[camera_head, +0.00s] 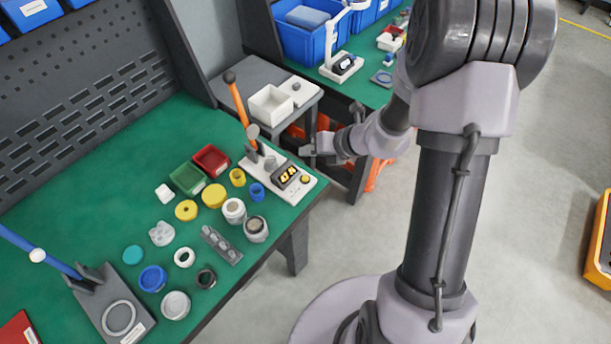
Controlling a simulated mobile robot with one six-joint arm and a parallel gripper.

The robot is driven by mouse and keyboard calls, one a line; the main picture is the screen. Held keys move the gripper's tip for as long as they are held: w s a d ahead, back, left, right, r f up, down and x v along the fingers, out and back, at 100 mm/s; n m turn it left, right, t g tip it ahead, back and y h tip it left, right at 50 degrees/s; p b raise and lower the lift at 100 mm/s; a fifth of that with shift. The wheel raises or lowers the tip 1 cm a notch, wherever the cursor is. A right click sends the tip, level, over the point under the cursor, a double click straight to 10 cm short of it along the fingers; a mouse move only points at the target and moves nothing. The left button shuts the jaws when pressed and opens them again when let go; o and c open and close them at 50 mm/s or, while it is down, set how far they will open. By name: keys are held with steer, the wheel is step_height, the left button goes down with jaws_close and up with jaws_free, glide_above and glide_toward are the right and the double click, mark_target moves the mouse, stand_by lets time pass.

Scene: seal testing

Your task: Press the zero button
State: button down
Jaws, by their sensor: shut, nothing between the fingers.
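A white tester (281,190) with an orange lever (240,102) stands at the right edge of the green bench. On it is a dark display (285,175) with yellow digits. A round yellow button (305,179) sits beside the display at the tester's near right end; its label is too small to read, so I cannot confirm it is the zero button. My gripper (306,149) is shut and empty. In the picture it appears just above and beyond the button, apart from it, with fingers pointing left. Its height over the tester is hard to tell.
Red (211,160) and green (187,178) bins, yellow rings and several small parts lie left of the tester. A grey side table (250,75) with a white box (271,104) stands behind. A blue-levered press (105,295) is at front left.

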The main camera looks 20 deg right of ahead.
mark_target(305, 179)
steer(key=shift+f, duration=0.15)
step_height(305, 179, down, 8)
steer(key=b, duration=0.8)
steer(key=shift+a+f, duration=0.1)
steer(key=shift+f, duration=0.15)
stand_by(1.3)
steer(key=shift+f+b, duration=0.3)
steer(key=shift+f, duration=0.1)
steer(key=shift+f+b, duration=0.35)
steer(key=shift+f, duration=0.05)
stand_by(0.4)
steer(key=shift+r, duration=0.1)
steer(key=shift+r+p, duration=0.7)
steer(key=shift+p, duration=0.1)
